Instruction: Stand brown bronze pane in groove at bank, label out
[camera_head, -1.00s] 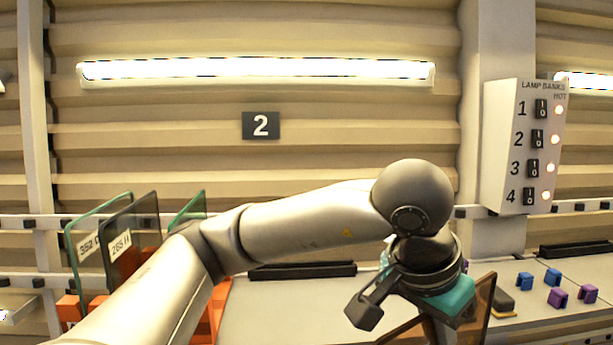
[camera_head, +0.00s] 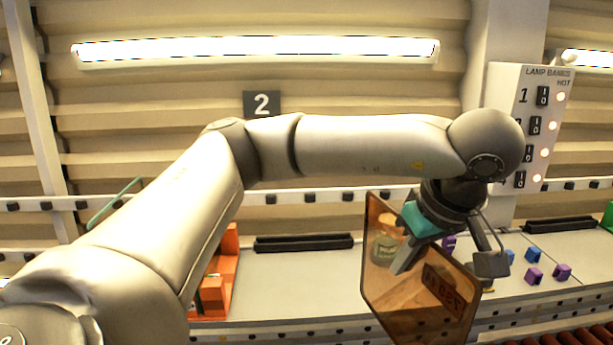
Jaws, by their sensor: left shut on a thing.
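The brown bronze pane (camera_head: 395,288) is see-through amber with a dark rim. It hangs tilted in front of the bench at right of centre. My left gripper (camera_head: 408,252) is shut on its upper part. A dark label (camera_head: 443,290) shows on the pane's lower right; its lettering is too unclear to read, and I cannot tell which face bears it. A black grooved bar (camera_head: 305,242) lies at the back of the bench under the number 2 sign (camera_head: 262,104), left of the pane and apart from it. My right gripper is not in view.
Another black bar (camera_head: 560,223) lies at the back right. Blue and purple blocks (camera_head: 533,275) sit right of the pane. An orange rack (camera_head: 222,280) stands left, partly behind my arm. The lamp switch box (camera_head: 540,130) is at right.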

